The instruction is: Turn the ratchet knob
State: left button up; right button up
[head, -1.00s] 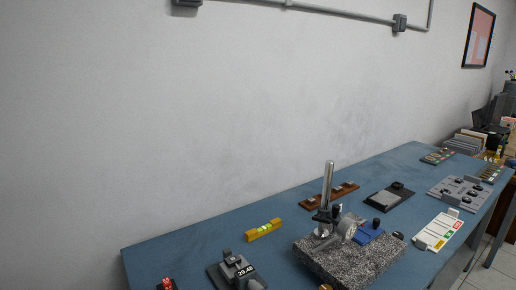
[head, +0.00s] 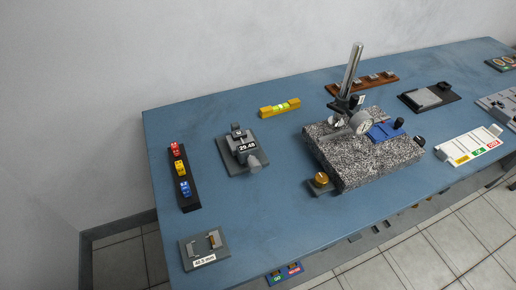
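A small grey device with a "29.45" readout (head: 245,147) stands on a dark plate at the left centre of the table. A rounded light grey knob (head: 255,163) sits at its front right; it looks like the ratchet knob, but I cannot tell for certain. A gold knob (head: 320,179) on a dark base stands at the front left corner of a speckled granite block. Neither of my grippers is in view.
The granite block (head: 375,165) carries a tall metal post (head: 351,68), a dial gauge (head: 361,124) and a blue part (head: 384,131). A black strip with coloured blocks (head: 182,179) and a "40.5 mm" plate (head: 205,247) lie left. The blue table (head: 270,215) is clear at front centre.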

aim_at(255, 166)
jog(key=l+u, duration=0.15)
jog(key=l, duration=1)
jog(key=k+l+u, duration=0.1)
jog(key=l, duration=0.3)
jog(key=k, duration=0.1)
